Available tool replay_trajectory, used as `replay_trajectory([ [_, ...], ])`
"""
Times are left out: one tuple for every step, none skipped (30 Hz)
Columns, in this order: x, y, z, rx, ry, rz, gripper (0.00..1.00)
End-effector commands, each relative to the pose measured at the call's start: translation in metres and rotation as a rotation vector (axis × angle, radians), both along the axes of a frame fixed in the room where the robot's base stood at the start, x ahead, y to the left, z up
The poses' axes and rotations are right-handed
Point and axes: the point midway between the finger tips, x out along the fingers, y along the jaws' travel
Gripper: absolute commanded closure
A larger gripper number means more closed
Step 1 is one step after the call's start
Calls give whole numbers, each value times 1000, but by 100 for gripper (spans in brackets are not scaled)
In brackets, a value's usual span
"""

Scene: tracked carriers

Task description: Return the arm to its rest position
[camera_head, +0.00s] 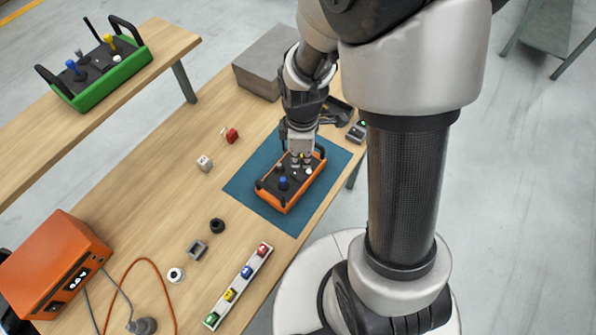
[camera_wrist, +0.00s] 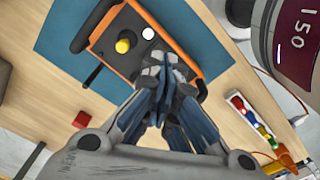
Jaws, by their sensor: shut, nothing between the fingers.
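My gripper (camera_head: 300,162) is shut and empty. It points down over an orange control box (camera_head: 283,205) on a teal mat (camera_head: 243,186). In the wrist view my gripper (camera_wrist: 165,75) covers part of the orange control box (camera_wrist: 87,45). A yellow knob (camera_wrist: 124,45), a white button (camera_wrist: 148,33) and a black lever show there beside my fingers. A blue knob (camera_head: 283,182) shows in the head view. I cannot tell whether my fingertips touch the box.
A green control box (camera_head: 118,72) stands on a raised shelf. A grey block (camera_head: 262,65) is behind the mat. A white strip with coloured blocks (camera_head: 217,318), small loose parts and an orange device (camera_head: 30,250) with cables are on the table.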

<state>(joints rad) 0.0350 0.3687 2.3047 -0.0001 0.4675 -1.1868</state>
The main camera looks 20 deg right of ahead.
Motion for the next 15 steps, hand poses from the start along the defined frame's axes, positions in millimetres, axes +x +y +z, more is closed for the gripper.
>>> replay_trajectory([
  [0,0,-1,0,0,0,100],
  [0,0,-1,0,1,0,100],
  [0,0,-1,0,0,0,100],
  [0,0,-1,0,1,0,100],
  [0,0,-1,0,1,0,100],
  [0,0,-1,0,1,0,100],
  [0,0,-1,0,1,0,100],
  [0,0,-1,0,1,0,100],
  [0,0,-1,0,1,0,100],
  [0,0,-1,0,1,0,100],
  [0,0,0,0,0,-1,100],
  [0,0,2,0,-3,-6,100],
  [0,0,5,0,-8,-14,100],
  [0,0,9,0,-13,-27,100],
  [0,1,18,0,-24,-52,100],
])
